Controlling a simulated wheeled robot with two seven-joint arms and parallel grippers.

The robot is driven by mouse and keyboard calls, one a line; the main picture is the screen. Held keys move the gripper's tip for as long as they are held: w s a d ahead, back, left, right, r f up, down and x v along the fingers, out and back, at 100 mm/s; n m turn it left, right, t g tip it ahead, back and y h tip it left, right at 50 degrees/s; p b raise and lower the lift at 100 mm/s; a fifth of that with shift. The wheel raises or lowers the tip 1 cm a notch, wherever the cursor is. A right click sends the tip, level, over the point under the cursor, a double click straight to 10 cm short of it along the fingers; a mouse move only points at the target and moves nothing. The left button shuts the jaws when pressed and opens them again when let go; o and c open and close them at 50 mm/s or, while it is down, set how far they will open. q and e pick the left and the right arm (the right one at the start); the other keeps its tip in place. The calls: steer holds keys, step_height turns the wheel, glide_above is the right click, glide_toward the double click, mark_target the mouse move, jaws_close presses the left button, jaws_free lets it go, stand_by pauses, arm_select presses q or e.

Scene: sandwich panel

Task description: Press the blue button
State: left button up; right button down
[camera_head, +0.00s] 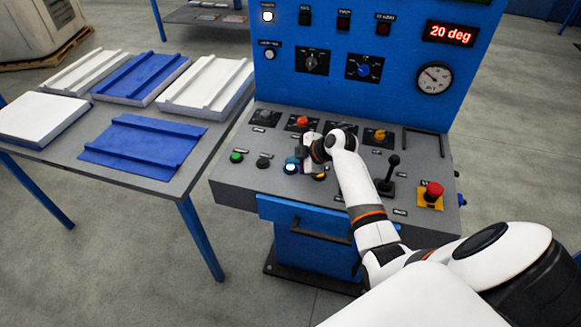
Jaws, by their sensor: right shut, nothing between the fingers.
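The blue button (291,166) sits in the front row of the grey console top. It shows a bright white-blue glow. My right arm comes in from the lower right, and its gripper (308,167) is shut with nothing between the fingers. The gripper is just right of the blue button, close over the panel; whether it touches the button I cannot tell. It partly hides a yellow button (319,176) on its right side. My left gripper is not in view.
A green button (236,157) and a black button (263,162) lie left of the blue one. A black lever (389,175) and red emergency stop (433,192) stand to the right. The blue upright panel (330,100) rises behind. A table (150,181) with panels stands left.

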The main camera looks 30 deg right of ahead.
mark_target(294, 170)
steer(key=shift+f, duration=0.4)
steer(key=shift+f+b, duration=0.5)
steer(key=shift+b, duration=0.15)
stand_by(0.5)
steer(key=shift+r, duration=0.15)
steer(key=shift+r+p, duration=0.65)
steer(key=shift+r, duration=0.1)
step_height(294, 170, up, 5)
steer(key=p, duration=0.4)
steer(key=shift+s+f, duration=0.1)
stand_by(0.6)
